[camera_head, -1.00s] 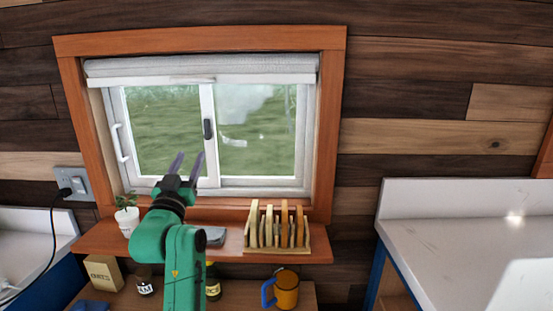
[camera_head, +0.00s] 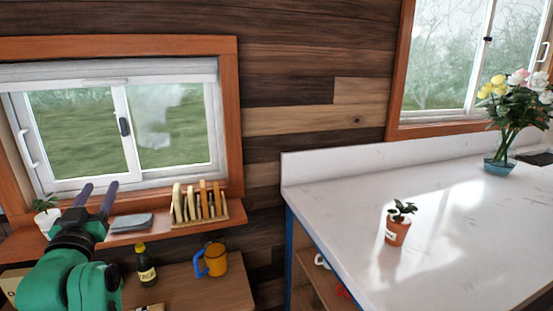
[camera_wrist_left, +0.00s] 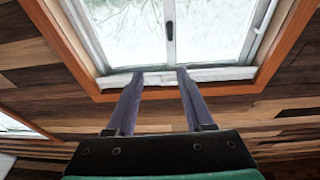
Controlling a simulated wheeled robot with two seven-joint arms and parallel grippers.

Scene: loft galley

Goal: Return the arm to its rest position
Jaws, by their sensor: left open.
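My green left arm comes in at the lower left of the head view. Its left gripper (camera_head: 97,198) points up in front of the window sill, with two purple-grey fingers apart and nothing between them. In the left wrist view the same gripper (camera_wrist_left: 155,72) is open and empty, its fingers reaching up toward a window (camera_wrist_left: 165,30). My right gripper is not in view.
A wooden shelf (camera_head: 150,237) under the window holds a white-potted plant (camera_head: 46,214), a grey cloth (camera_head: 131,222) and a rack of boards (camera_head: 200,203). Below stand a bottle (camera_head: 146,266) and an orange mug (camera_head: 214,260). A white counter (camera_head: 340,215) bears a potted plant (camera_head: 398,225) and a flower vase (camera_head: 503,160).

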